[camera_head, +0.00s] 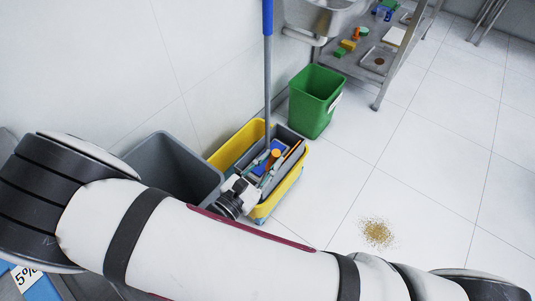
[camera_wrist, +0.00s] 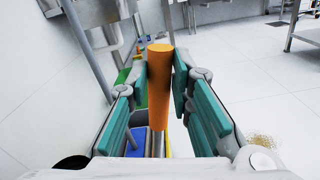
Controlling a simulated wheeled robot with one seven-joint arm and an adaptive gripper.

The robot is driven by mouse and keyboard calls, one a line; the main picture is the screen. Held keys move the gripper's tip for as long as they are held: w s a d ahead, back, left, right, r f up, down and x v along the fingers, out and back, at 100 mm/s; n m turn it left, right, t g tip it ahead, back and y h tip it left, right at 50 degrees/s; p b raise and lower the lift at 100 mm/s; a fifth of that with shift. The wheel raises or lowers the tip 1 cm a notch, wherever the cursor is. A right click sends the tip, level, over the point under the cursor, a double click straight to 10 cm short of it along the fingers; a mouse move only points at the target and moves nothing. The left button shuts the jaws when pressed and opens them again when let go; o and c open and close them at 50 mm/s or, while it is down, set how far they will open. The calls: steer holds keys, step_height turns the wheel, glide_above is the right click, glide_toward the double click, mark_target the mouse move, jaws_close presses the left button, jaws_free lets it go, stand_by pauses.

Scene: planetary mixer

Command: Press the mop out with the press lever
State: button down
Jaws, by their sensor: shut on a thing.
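The yellow mop bucket (camera_head: 222,153) stands on the floor near the wall, with a grey press insert in it. The mop (camera_head: 267,75) stands upright in it, with a blue upper handle and a grey pole; the pole also shows at the left of the wrist view (camera_wrist: 88,52). The press lever's orange grip (camera_head: 274,154) sticks up at the bucket. My gripper (camera_head: 266,168) reaches it from the front. In the wrist view, the teal fingers of my gripper (camera_wrist: 160,82) are shut on the orange grip (camera_wrist: 159,95), one on each side. The mop head is mostly hidden.
A grey bin (camera_head: 175,165) stands left of the bucket, and a green bin (camera_head: 314,100) behind it to the right. A metal table (camera_head: 365,62) with small items is at the back. Brown crumbs (camera_head: 377,232) lie on the otherwise clear floor at right.

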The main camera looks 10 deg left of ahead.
steer(key=w+a+n+b, duration=0.1)
steer(key=w+a+n, duration=0.1)
steer(key=a, duration=0.4)
steer(key=shift+w+a+r+n, duration=0.3)
steer(key=shift+w+a+r, duration=0.1)
steer(key=shift+w, duration=0.5)
steer(key=c, duration=1.4)
jaws_free()
steer(key=shift+r, duration=0.1)
steer(key=shift+c, duration=0.2)
steer(key=v, duration=0.6)
steer(key=shift+d, duration=0.1)
